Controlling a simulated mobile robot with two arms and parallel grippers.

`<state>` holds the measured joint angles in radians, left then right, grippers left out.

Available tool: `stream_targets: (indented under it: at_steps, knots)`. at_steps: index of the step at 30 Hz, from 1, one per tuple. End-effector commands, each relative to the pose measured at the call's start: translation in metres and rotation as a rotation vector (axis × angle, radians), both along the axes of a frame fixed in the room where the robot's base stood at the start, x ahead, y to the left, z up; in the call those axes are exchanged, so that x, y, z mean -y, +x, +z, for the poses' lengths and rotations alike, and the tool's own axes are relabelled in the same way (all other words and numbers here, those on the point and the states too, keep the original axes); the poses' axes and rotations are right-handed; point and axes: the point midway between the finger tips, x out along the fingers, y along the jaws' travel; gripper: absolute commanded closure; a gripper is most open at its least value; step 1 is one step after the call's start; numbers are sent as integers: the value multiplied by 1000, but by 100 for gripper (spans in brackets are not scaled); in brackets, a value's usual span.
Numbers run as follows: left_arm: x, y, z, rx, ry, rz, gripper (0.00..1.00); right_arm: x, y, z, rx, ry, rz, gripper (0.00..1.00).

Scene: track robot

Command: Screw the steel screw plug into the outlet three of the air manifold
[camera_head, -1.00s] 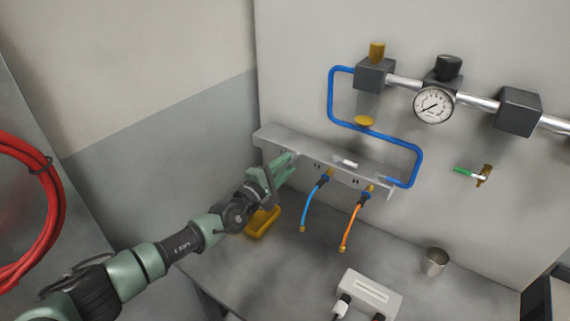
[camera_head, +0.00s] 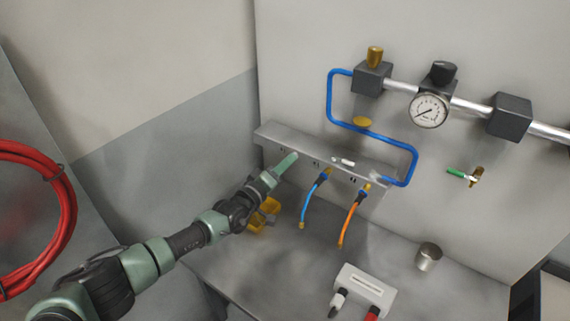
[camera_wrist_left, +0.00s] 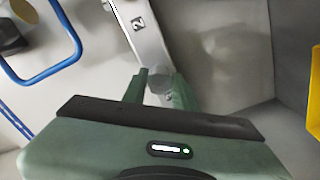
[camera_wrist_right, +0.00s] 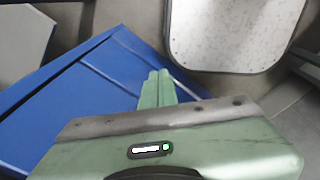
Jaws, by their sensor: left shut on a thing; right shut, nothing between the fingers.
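The air manifold (camera_head: 330,158) is a grey bar along the back wall, with blue and orange hoses hanging from its front. My left gripper (camera_head: 286,163) is at the front of its left part. In the left wrist view, the left fingers (camera_wrist_left: 160,88) are shut on a grey, round-ended piece (camera_wrist_left: 158,82), which looks like the steel screw plug. The plug is at the manifold (camera_wrist_left: 150,40), past the number 2 mark. The fingers hide the outlet, so I cannot tell how deep the plug sits. My right gripper (camera_wrist_right: 157,88) is shut and empty, away from the manifold.
A blue hose (camera_head: 318,184) and an orange hose (camera_head: 350,217) hang right of my left gripper. A yellow object (camera_head: 262,217) lies below it. A metal cup (camera_head: 428,257) and a white box (camera_head: 366,285) stand on the bench. A blue object (camera_wrist_right: 75,105) lies beneath my right gripper.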

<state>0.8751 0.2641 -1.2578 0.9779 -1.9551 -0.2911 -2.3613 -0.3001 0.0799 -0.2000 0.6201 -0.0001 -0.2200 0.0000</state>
Motion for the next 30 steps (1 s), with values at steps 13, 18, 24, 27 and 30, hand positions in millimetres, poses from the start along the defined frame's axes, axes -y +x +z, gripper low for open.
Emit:
stream_targets:
  at_steps: [13,18,24,27,30]
  knots:
    - [0,0,-1,6,13,0,46,0,0,1,0,0,0,100]
    - [-7,-9,-2,4,11,1,46,0,0,3,0,0,0,100]
    - [-26,-35,-2,2,9,0,46,0,0,8,0,0,0,100]
    - [-35,-47,-2,4,12,0,46,0,0,9,0,0,0,100]
    - [-41,-57,-1,5,11,-1,46,0,0,9,0,0,0,100]
